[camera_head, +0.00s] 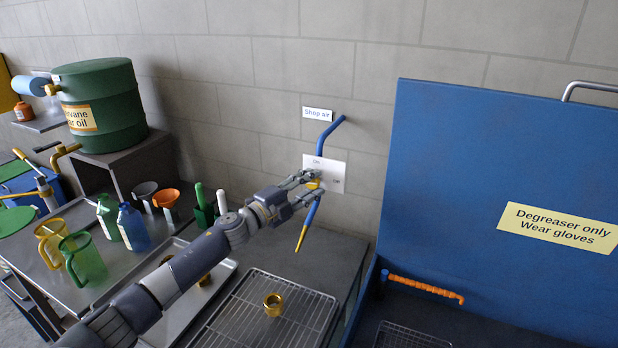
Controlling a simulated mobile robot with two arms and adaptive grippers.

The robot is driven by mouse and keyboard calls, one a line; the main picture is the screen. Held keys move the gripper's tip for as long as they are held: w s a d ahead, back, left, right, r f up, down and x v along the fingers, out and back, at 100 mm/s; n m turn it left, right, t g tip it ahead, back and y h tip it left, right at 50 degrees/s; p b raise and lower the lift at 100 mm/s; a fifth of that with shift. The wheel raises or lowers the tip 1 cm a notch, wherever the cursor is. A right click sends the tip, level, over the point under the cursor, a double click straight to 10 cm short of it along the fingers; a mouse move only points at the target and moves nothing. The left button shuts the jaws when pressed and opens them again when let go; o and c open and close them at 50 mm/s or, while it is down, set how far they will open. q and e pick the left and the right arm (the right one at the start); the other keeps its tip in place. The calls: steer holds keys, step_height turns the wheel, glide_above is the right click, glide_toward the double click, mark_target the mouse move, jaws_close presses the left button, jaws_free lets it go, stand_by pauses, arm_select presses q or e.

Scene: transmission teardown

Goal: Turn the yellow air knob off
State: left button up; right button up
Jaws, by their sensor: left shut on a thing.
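The yellow air knob (313,184) sits on the blue air pipe (322,144) against the wall, in front of a white plate (337,173) with small On and Off marks. A Shop air label (317,114) is above it. My left gripper (311,181) is at the knob and shut on it, hiding most of it. Below, a blue hose with a yellow tip (301,239) hangs down. The knob's exact angle is hard to tell behind the fingers. My right gripper does not show.
A wire rack (240,325) with a brass part (273,304) lies below my left arm. A blue degreaser lid (480,190) stands at the right. Jugs, bottles and funnels (166,198) crowd the left bench beside a green oil drum (115,125).

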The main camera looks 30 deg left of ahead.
arm_select(q)
steer(key=shift+r+m+g+p, duration=0.1)
steer(key=shift+m+g+p, duration=0.2)
steer(key=shift+m+p, duration=0.45)
steer(key=shift+m, duration=0.35)
steer(key=o, duration=1)
steer(key=shift+o, duration=0.2)
steer(key=v, duration=1.2)
